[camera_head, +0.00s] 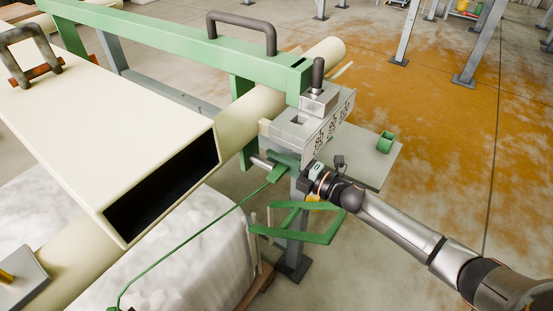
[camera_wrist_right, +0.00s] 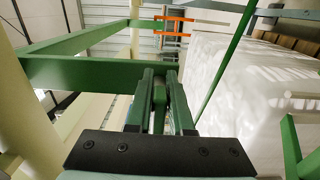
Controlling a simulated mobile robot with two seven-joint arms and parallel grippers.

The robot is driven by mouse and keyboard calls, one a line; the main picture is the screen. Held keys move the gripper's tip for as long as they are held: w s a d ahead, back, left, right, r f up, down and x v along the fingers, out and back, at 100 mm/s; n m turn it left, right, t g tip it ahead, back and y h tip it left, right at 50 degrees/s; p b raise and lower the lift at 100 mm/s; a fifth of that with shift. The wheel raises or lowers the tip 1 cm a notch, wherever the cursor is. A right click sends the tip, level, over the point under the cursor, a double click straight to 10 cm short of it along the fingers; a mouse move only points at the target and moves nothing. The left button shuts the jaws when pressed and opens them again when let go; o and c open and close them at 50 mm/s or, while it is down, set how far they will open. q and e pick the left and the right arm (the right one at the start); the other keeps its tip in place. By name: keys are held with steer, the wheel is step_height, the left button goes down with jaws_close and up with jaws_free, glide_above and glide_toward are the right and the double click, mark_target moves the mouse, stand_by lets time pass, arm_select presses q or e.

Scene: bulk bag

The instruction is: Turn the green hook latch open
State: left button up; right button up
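A green latch piece (camera_head: 283,166) sits at the end of a short metal rod below the grey block in the head view. A thin green rod runs from near it down to the lower left. My right gripper (camera_head: 306,181) comes in from the right and its tip is close beside the latch piece. In the wrist view my right gripper's two fingers (camera_wrist_right: 160,88) stand a little apart with a narrow green bar (camera_wrist_right: 159,103) between them. I cannot tell whether they press on it. My left gripper is not in view.
A green beam (camera_head: 190,45) with a dark handle crosses the top left. A large cream rectangular tube (camera_head: 110,110) and a white bulk bag (camera_head: 190,260) fill the left.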

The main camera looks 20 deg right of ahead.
steer(key=o, duration=0.4)
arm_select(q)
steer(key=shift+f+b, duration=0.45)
arm_select(e)
steer(key=v, duration=1.2)
steer(key=shift+s+d, duration=0.2)
